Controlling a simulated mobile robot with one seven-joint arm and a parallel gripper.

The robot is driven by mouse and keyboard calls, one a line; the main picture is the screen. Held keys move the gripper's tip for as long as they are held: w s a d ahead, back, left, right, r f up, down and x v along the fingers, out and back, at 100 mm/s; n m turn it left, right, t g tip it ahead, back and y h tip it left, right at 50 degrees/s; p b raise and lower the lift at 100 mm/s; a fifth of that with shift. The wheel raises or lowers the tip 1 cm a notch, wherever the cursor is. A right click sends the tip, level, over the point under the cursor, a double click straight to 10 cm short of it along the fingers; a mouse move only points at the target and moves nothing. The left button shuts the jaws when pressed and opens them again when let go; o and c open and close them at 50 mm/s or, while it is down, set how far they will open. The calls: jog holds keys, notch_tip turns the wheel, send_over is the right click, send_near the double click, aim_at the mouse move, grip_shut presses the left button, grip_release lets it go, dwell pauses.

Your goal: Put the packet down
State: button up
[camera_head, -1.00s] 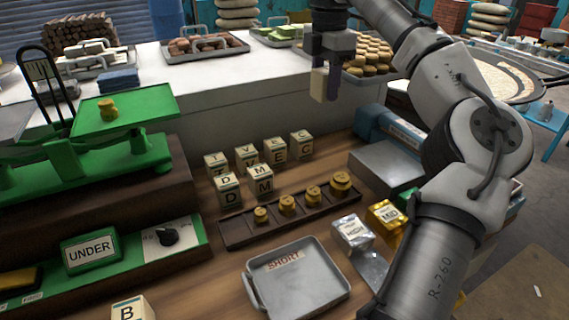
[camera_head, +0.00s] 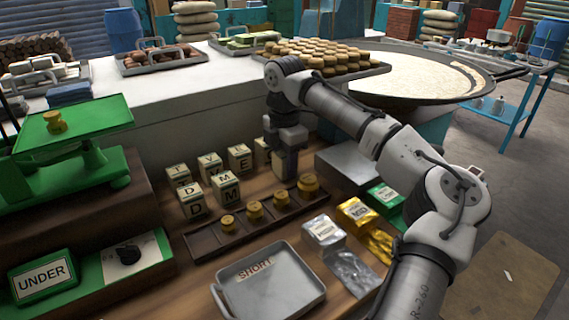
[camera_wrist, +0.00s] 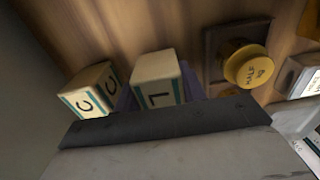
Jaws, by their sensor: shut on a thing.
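The packet is a cream block with teal edging and a letter L (camera_wrist: 157,85). In the wrist view it sits between the purple fingers of my gripper (camera_wrist: 158,95), which is shut on it. In the head view my gripper (camera_head: 284,168) points down at the right end of the rows of lettered packets, and the held packet is mostly hidden. A packet with a C (camera_wrist: 92,91) stands close beside the held one, to its left in the wrist view. I cannot tell whether the held packet touches the wooden counter.
Lettered packets, including E (camera_head: 240,157) and M (camera_head: 225,188), stand left of my gripper. A dark rack of brass weights (camera_head: 254,211) lies in front. A grey metal box (camera_head: 345,168) is to the right. The SHORT tray (camera_head: 290,292) and foil packs (camera_head: 322,232) are nearer.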

aim_at(285, 153)
jog(key=shift+f, duration=0.35)
jog(key=shift+f, duration=0.1)
jog(key=o, duration=1.1)
notch_tip(285, 153, up, 12)
jog(key=shift+r, duration=0.1)
